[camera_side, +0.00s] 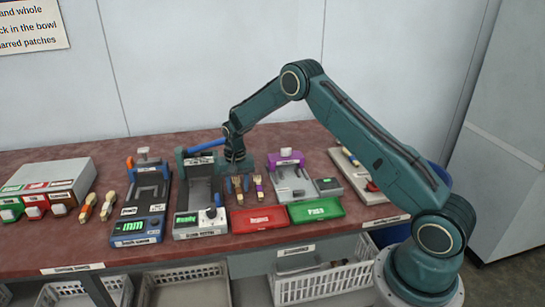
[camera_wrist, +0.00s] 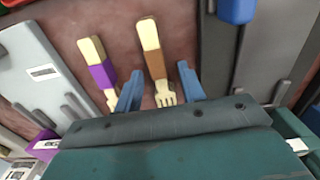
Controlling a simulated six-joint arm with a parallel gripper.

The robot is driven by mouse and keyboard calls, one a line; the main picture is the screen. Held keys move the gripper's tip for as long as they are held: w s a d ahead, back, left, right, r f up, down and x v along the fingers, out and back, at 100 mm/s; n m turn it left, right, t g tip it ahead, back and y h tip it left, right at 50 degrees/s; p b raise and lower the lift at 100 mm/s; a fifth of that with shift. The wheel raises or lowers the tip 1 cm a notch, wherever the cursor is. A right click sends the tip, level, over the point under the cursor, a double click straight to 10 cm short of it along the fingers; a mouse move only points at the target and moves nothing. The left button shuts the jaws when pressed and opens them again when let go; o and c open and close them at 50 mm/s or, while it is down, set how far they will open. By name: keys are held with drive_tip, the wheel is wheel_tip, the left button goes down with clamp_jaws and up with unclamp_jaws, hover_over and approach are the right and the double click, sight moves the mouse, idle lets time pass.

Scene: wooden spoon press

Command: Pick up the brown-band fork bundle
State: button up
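The brown-band fork bundle (camera_wrist: 151,62) is pale wood with a brown band and tines toward my gripper. It lies on the reddish-brown bench; in the side view it is the left (camera_side: 237,185) of two small bundles. My gripper (camera_wrist: 160,72) is open, its blue fingers on either side of the brown-band fork bundle, with gaps visible on both sides. In the side view my gripper (camera_side: 240,166) is just behind the bundles; its fingers are hard to make out there. A purple-band bundle (camera_wrist: 102,72) lies just outside the left finger.
A grey press showing "Ready" (camera_side: 200,203) stands left of the bundles. A purple-topped grey fixture (camera_side: 291,182) stands right. A red tray (camera_side: 259,219) and a green tray (camera_side: 315,210) are in front. A blue gauge (camera_side: 139,226) and orange-banded pieces (camera_side: 107,206) are farther left.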

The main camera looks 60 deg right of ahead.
sight(238, 187)
idle(0.4)
clamp_jaws()
drive_tip(key=shift+r, duration=0.2)
wheel_tip(238, 187, up, 20)
drive_tip(key=shift+f, duration=0.2)
idle(0.5)
idle(0.4)
